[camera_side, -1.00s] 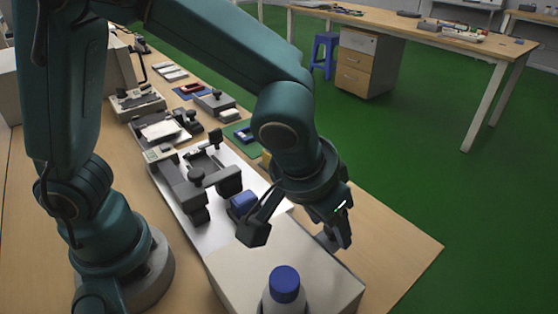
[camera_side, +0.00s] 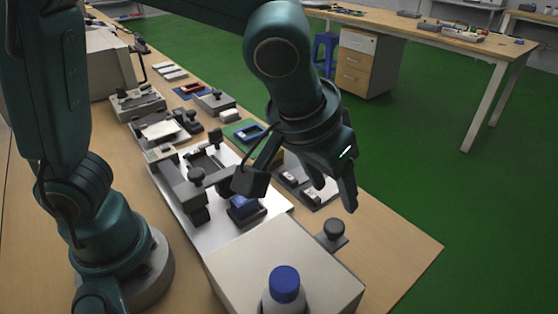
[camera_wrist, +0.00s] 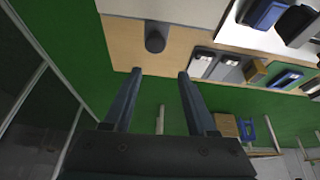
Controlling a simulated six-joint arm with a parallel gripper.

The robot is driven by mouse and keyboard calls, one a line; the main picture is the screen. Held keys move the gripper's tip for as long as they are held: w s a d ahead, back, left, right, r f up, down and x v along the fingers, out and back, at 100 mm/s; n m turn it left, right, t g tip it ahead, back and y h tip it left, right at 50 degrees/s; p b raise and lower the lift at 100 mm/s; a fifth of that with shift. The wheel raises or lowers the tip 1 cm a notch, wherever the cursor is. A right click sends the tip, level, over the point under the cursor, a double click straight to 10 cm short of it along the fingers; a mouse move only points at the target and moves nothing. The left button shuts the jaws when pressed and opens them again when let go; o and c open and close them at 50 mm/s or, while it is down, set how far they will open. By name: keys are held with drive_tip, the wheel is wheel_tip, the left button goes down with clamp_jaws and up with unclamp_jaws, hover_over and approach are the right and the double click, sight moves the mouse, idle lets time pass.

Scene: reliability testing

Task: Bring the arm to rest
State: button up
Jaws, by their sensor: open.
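My gripper (camera_side: 298,188) hangs above the right part of the workbench (camera_side: 400,246) in the side view, tilted, with its two fingers spread wide and nothing between them. In the wrist view my gripper (camera_wrist: 158,74) also shows both fingers apart and empty. The fingertips are clear of the things on the bench as far as I can tell. My arm's upper link runs out of the top of the side view.
A white box (camera_side: 275,262) and a blue-capped bottle (camera_side: 285,290) stand at the front. A dark round knob (camera_side: 334,230) stands near the bench edge. A test device (camera_side: 183,185) and a blue block (camera_side: 245,210) are left of my gripper. Green floor (camera_side: 450,190) lies beyond.

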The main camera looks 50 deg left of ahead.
drive_tip(key=s+a+r+n+t, duration=0.1)
drive_tip(key=a+r, duration=0.2)
drive_tip(key=a, duration=0.2)
drive_tip(key=s+a+r+n, duration=0.2)
drive_tip(key=a, duration=0.3)
drive_tip(key=s+a+f+m, duration=0.2)
drive_tip(key=s+f+m, duration=0.1)
drive_tip(key=s, duration=0.5)
drive_tip(key=shift+a+f+m, duration=0.3)
drive_tip(key=shift+a+f, duration=0.05)
drive_tip(key=shift+a, duration=0.05)
drive_tip(key=shift+s, duration=0.1)
